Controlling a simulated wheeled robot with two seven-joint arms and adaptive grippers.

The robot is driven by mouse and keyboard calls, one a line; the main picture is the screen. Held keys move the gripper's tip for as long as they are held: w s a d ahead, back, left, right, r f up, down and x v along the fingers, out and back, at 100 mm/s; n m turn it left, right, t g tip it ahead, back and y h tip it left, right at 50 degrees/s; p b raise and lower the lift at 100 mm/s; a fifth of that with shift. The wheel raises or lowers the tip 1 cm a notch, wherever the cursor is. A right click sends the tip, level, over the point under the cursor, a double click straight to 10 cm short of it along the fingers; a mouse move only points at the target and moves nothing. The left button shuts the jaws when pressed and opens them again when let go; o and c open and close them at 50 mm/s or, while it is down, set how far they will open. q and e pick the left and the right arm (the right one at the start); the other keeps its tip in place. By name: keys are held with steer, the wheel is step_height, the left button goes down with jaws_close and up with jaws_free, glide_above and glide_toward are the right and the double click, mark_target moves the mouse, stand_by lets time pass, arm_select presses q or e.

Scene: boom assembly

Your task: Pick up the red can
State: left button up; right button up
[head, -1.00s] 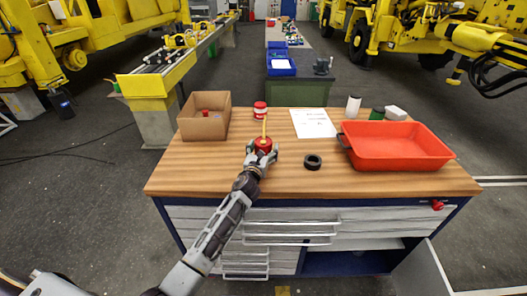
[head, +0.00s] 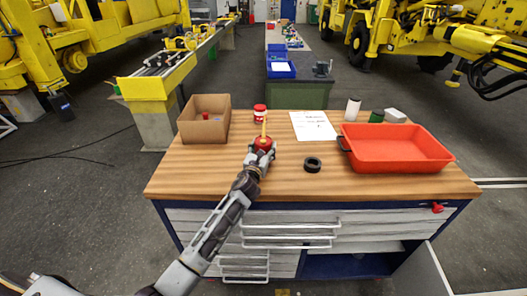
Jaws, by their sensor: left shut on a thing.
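A red can (head: 263,142) with a thin yellow spout or stick pointing up is near the middle of the wooden workbench top (head: 215,175). My left gripper (head: 262,151) reaches it from the front and is shut on it, with fingers on either side of its body. The can looks upright; its base is hidden by the fingers, so I cannot tell whether it touches the bench. A second red container with a white band (head: 260,113) stands just behind it. My right gripper is not in view.
A cardboard box (head: 205,131) with a small red item stands left. A black ring (head: 312,164) lies to the right. A white sheet (head: 313,126) lies behind, and a large red tray (head: 400,165) fills the right side. The bench's front left is clear.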

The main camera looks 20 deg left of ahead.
mark_target(264, 140)
arm_select(q)
steer(key=shift+r+p, duration=0.3)
steer(key=shift+r, duration=3.85)
